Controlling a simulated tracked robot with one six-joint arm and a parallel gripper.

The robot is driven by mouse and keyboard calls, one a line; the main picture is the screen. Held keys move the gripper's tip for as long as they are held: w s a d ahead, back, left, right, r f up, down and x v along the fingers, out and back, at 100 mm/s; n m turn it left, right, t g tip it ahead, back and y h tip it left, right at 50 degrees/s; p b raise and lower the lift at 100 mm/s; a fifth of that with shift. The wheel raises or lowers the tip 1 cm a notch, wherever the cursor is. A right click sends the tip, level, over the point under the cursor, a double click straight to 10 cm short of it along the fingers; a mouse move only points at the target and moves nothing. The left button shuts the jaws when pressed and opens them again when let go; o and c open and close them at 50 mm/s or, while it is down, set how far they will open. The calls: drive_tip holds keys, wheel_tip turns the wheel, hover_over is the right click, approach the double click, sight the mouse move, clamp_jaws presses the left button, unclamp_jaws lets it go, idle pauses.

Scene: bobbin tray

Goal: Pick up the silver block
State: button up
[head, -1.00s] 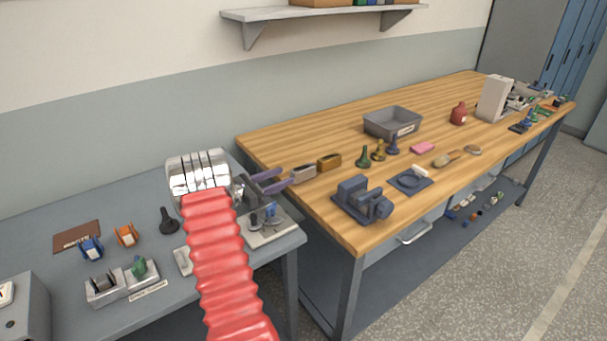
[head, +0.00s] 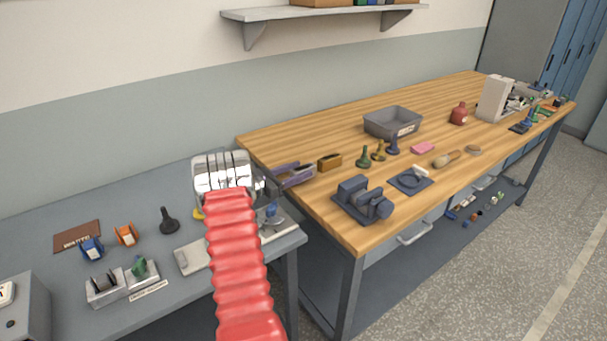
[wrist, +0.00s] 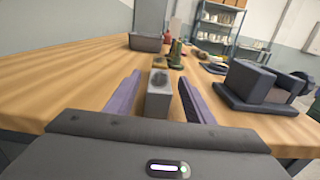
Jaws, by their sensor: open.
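The silver block (wrist: 158,101) stands on the wooden workbench near its left end. In the wrist view it sits between the two purple fingers of my gripper (wrist: 159,77), with a visible gap on each side. My gripper is open and holds nothing. In the head view my gripper (head: 296,171) reaches over the bench's left edge, with its fingers around the silver block (head: 299,173), which they partly hide.
A brass-coloured block (head: 329,163) stands just beyond the silver one. A dark blue fixture (head: 362,198) is to the right, near the front edge. Several small pegs and a grey bin (head: 392,123) are farther back. A grey side table (head: 60,215) is at left.

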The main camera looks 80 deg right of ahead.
drive_tip(key=shift+x, duration=1.25)
drive_tip(key=shift+c, duration=0.5)
clamp_jaws()
